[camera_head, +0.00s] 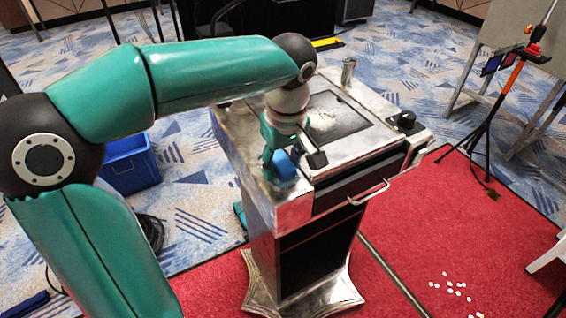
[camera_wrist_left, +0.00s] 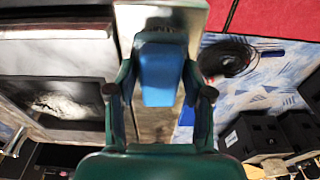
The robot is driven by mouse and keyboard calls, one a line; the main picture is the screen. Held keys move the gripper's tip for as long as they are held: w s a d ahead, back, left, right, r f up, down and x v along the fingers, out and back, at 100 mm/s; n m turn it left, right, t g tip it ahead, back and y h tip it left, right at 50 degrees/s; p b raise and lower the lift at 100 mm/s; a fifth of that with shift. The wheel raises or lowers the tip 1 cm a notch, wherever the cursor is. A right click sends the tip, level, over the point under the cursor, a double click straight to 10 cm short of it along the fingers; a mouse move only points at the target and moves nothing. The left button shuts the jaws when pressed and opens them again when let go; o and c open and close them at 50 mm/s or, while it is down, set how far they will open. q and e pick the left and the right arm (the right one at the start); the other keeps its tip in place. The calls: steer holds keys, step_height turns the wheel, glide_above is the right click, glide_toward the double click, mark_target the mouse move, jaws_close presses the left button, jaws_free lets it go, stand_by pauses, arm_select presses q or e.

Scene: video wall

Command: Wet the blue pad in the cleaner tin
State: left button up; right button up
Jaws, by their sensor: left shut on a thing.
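My left gripper (camera_head: 282,160) is shut on the blue pad (camera_head: 283,168), low over the near left part of a metal-topped stand (camera_head: 230,130). In the left wrist view the blue pad (camera_wrist_left: 160,75) sits between the two fingers of my left gripper (camera_wrist_left: 160,92). I cannot tell whether the pad touches the metal top. A small upright metal cylinder (camera_head: 348,72) stands at the far edge of the top; it may be the cleaner tin, but no label is readable. My right gripper is not in view.
A dark recessed plate (camera_head: 350,128) with a whitish patch lies mid-top. A black knob (camera_head: 404,121) is at its right, and a handle (camera_head: 370,193) juts from the front. A blue crate (camera_head: 131,168) stands left on the floor. A tripod (camera_head: 484,125) stands right.

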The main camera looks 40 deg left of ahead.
mark_target(282, 161)
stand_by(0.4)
arm_select(q)
step_height(282, 161, up, 7)
steer(key=p, duration=0.6)
stand_by(0.8)
